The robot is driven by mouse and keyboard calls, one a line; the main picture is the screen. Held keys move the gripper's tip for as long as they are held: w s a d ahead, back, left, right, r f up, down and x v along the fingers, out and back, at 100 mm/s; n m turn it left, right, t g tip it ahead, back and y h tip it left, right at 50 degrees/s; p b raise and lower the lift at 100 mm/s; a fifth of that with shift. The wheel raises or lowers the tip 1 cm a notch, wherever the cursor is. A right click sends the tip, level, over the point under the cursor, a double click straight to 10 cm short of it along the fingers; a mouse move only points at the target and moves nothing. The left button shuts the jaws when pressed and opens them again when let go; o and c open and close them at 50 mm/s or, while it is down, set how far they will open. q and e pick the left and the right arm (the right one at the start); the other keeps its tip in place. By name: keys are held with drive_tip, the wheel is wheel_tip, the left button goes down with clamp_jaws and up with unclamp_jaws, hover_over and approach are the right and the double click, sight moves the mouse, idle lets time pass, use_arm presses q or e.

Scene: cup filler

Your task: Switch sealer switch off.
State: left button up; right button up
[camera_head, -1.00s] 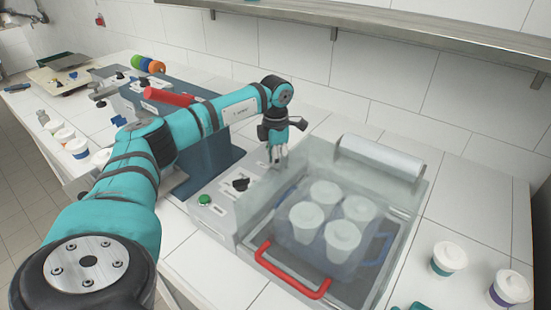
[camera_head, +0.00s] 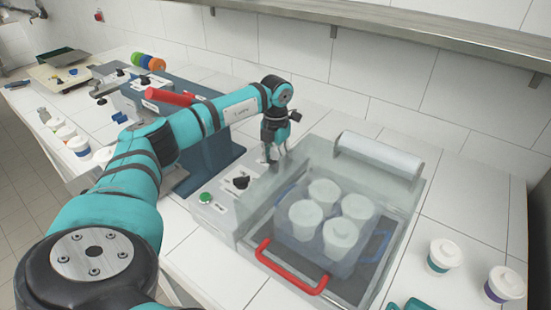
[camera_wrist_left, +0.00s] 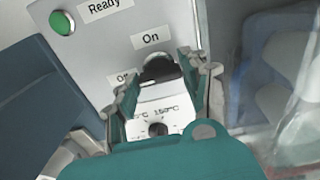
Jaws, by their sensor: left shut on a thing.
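The sealer switch (camera_wrist_left: 160,68) is a black knob between the "On" and "Off" labels in the left wrist view. My left gripper (camera_wrist_left: 163,72) has one finger on each side of it, shut on it. In the head view my left gripper (camera_head: 268,160) points down over the sealer's control panel. A black knob (camera_head: 241,182) shows just left of the fingertips there. A temperature dial (camera_wrist_left: 157,128) marked 150°C lies lower in the wrist view, between the fingers in the picture. My right gripper is not in view.
A green button (camera_head: 205,198) sits on the panel's front. The sealer's clear cover (camera_head: 390,205), with a red handle (camera_head: 290,268), encloses several lidded cups right of my gripper. Lidded cups (camera_head: 443,256) stand at right. A metal shelf (camera_head: 400,30) runs above.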

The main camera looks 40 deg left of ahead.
use_arm(q)
drive_tip(key=shift+w+r, duration=0.1)
drive_tip(key=o, duration=1.2)
drive_tip(key=shift+c, duration=0.2)
wheel_tip(320, 180, up, 12)
idle(0.3)
